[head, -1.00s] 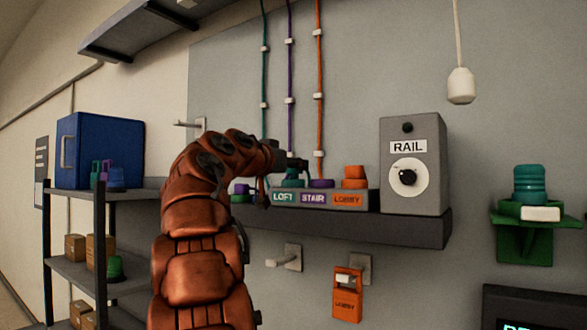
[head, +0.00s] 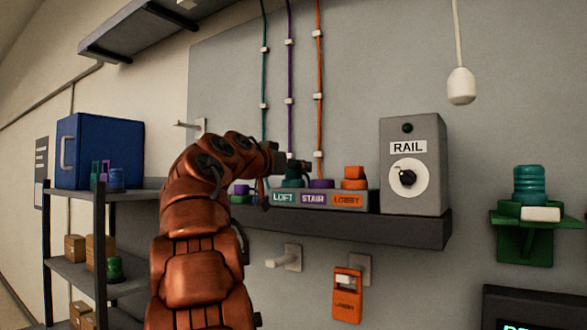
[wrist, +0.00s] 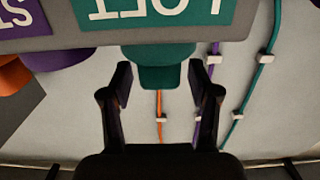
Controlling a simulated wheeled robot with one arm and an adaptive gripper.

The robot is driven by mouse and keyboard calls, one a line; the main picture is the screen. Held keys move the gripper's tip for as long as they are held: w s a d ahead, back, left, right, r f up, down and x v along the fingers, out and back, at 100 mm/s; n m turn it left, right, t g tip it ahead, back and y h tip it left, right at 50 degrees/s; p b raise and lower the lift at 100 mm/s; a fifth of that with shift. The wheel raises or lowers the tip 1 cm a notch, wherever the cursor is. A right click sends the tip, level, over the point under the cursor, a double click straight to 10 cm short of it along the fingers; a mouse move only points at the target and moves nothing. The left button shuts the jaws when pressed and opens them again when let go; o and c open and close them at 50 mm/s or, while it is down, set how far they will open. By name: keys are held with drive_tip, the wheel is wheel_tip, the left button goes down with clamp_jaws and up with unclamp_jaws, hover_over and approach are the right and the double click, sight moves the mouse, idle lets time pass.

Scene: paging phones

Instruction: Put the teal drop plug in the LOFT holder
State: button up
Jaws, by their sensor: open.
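The LOFT holder (head: 284,198) is the left section of a grey block on the wall shelf, with a teal label. A teal plug (head: 292,181) stands upright in it. In the wrist view the LOFT label (wrist: 152,9) appears upside down, and the teal plug (wrist: 160,68) lies between my fingertips. My gripper (head: 297,165) is at the top of this plug in the head view. Its fingers (wrist: 160,88) are open, one on each side of the plug, with visible gaps. The plug's lower part is hidden by the block in the wrist view.
Purple (head: 321,184) and orange (head: 354,178) plugs stand in the STAIR and LOBBY sections. The grey RAIL box (head: 428,166) stands to the right. Teal, purple and orange cords run up the wall behind. A teal ribbed object (head: 530,183) sits on a green bracket at far right.

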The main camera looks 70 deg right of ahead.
drive_tip(key=b+v, duration=0.4)
drive_tip(key=v, duration=0.7)
drive_tip(key=shift+a, duration=0.45)
drive_tip(key=shift+w+f, duration=0.1)
drive_tip(key=w+a+f+n+t+y, duration=0.2)
drive_tip(key=w+f+n, duration=0.15)
drive_tip(key=f, duration=0.35)
drive_tip(key=w+a+f+n+t+y, duration=0.2)
drive_tip(key=w+f+n, duration=0.15)
drive_tip(key=f, duration=0.35)
drive_tip(key=w+a+f+n+t+y, duration=0.1)
drive_tip(key=w+a+f+n+y, duration=0.15)
drive_tip(key=a+f, duration=0.55)
drive_tip(key=w+a+f+n+y, duration=0.1)
drive_tip(key=a+f+n+y, duration=0.2)
drive_tip(key=f, duration=0.8)
drive_tip(key=s+a+f+n+y, duration=0.2)
drive_tip(key=s+a+f, duration=0.1)
drive_tip(key=a+f, duration=0.6)
drive_tip(key=s+a+f+n+y, duration=0.2)
drive_tip(key=s+a+f+n, duration=0.15)
drive_tip(key=a+f, duration=0.5)
drive_tip(key=s+a+f+n+g+y, duration=0.2)
drive_tip(key=s+a+f+g+y, duration=0.1)
drive_tip(key=s+a+f, duration=0.7)
drive_tip(key=s+a, duration=0.2)
drive_tip(key=shift+s, duration=0.4)
drive_tip(key=shift+f+y, duration=0.1)
drive_tip(key=shift+y, duration=0.15)
drive_tip(key=shift+c, duration=0.3)
